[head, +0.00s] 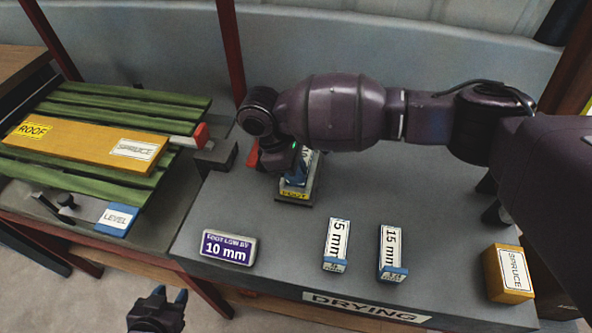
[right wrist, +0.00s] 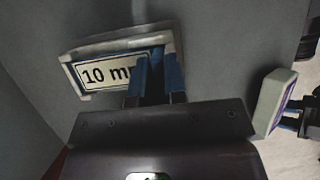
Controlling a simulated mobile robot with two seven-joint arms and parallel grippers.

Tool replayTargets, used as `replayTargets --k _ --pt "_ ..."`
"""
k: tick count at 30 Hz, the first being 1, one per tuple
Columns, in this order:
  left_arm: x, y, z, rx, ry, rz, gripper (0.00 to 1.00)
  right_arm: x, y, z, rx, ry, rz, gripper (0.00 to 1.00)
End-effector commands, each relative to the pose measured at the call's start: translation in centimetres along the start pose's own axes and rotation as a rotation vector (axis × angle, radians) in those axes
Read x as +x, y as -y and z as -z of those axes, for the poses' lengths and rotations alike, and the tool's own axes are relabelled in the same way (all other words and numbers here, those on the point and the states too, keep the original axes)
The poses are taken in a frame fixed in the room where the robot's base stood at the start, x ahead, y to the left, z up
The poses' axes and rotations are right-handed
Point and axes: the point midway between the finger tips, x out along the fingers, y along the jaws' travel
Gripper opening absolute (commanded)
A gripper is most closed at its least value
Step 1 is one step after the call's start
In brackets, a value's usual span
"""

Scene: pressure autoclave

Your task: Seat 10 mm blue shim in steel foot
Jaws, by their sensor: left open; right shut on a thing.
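The steel foot (head: 309,185) stands on the grey table, with a yellow FOOT label on its front. My right gripper (head: 291,164) is directly over it, pointing down. The right wrist view shows its blue-tipped fingers (right wrist: 154,80) shut on the 10 mm shim, whose white label (right wrist: 97,75) is partly covered by the fingers. A grey rim (right wrist: 120,40) surrounds the label. The fingers and arm hide the contact, so I cannot tell how deep the shim sits in the foot. My left gripper (head: 168,304) is open and empty, in front of the table's edge.
A sign (head: 229,248) reading "FOOT LOW BY 10 mm" stands front left. The 5 mm shim (head: 336,245) and 15 mm shim (head: 392,252) stand at the front. A spruce block (head: 507,273) is at right. A green slatted rack (head: 125,103) with boards stands left.

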Motion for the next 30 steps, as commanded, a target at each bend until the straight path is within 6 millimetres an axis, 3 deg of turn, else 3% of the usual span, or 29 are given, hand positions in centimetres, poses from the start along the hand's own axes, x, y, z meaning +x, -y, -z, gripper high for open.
replayTargets --k 6,12,13,18,30 --pt "0.3 0.0 1.1 0.003 -0.022 -0.002 0.43 0.1 0.0 0.1 0.001 -0.002 -0.002 0.00" --pt "0.3 0.0 0.9 0.003 -0.020 -0.002 0.43 0.4 0.0 0.2 0.001 -0.001 -0.001 0.00" --pt "0.3 0.0 0.9 0.003 -0.019 -0.002 0.43 0.4 0.0 0.2 0.001 -0.001 -0.001 0.14" --pt "0.2 0.0 0.4 0.002 -0.011 -0.001 0.43 0.4 0.0 0.2 0.000 -0.001 -0.001 0.38" --pt "-0.2 0.0 0.1 -0.002 -0.002 0.001 0.43 -0.5 0.0 0.1 0.001 -0.002 -0.003 0.38"
